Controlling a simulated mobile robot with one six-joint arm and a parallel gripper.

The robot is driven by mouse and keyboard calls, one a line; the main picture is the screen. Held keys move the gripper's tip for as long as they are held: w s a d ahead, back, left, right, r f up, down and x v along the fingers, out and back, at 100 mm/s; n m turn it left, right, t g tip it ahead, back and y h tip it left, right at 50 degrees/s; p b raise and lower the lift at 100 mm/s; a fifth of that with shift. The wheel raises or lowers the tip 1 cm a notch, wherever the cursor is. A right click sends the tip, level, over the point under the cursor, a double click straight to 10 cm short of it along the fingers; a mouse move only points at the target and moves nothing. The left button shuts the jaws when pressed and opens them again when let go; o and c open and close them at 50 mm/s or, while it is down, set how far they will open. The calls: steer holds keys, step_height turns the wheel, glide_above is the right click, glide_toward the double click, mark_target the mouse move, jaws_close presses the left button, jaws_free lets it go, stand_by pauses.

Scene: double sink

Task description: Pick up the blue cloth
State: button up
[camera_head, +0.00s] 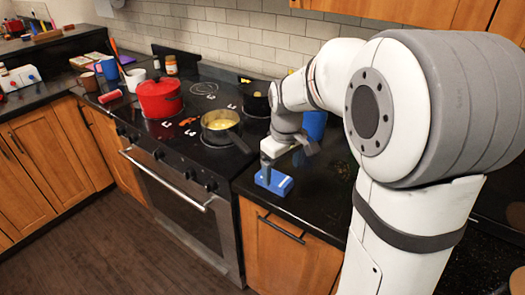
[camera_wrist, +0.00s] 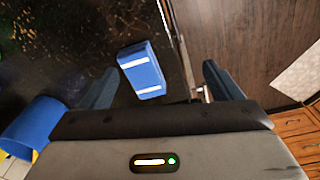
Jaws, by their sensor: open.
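The blue cloth (camera_head: 276,184) is a small folded block on the black counter near its front edge, right of the stove. In the wrist view the blue cloth (camera_wrist: 143,72) shows two white stripes and lies beyond my fingertips, nearer the left finger. My gripper (camera_wrist: 159,72) is open with nothing between its fingers. In the head view my gripper (camera_head: 269,168) points down over the cloth and partly hides it. The exact gap between fingertips and cloth is hard to tell.
A blue cylindrical container (camera_head: 315,125) stands behind the cloth; it also shows in the wrist view (camera_wrist: 36,122). A pan (camera_head: 221,132) on the stove has its handle toward my arm. A red pot (camera_head: 159,98) stands farther left. The counter's front edge is close to the cloth.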

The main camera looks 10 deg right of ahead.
mark_target(275, 177)
steer(key=w+n, duration=0.1)
steer(key=w, duration=0.1)
steer(key=w+f+p, duration=0.1)
steer(key=w, duration=0.2)
steer(key=w+f+n, duration=0.1)
steer(key=w, duration=0.2)
steer(key=shift+a+f+n+g+p, duration=0.15)
steer(key=shift+f+n+g+p, duration=0.15)
steer(key=shift+g+p, duration=0.1)
steer(key=shift+f, duration=0.25)
steer(key=f, duration=0.2)
steer(key=f+p, duration=0.1)
steer(key=f, duration=0.4)
steer(key=shift+w+d+f, duration=0.2)
steer(key=shift+w+d, duration=0.05)
steer(key=shift+c, duration=0.5)
steer(key=c, duration=1)
steer(key=shift+o, duration=0.2)
steer(key=shift+r, duration=0.1)
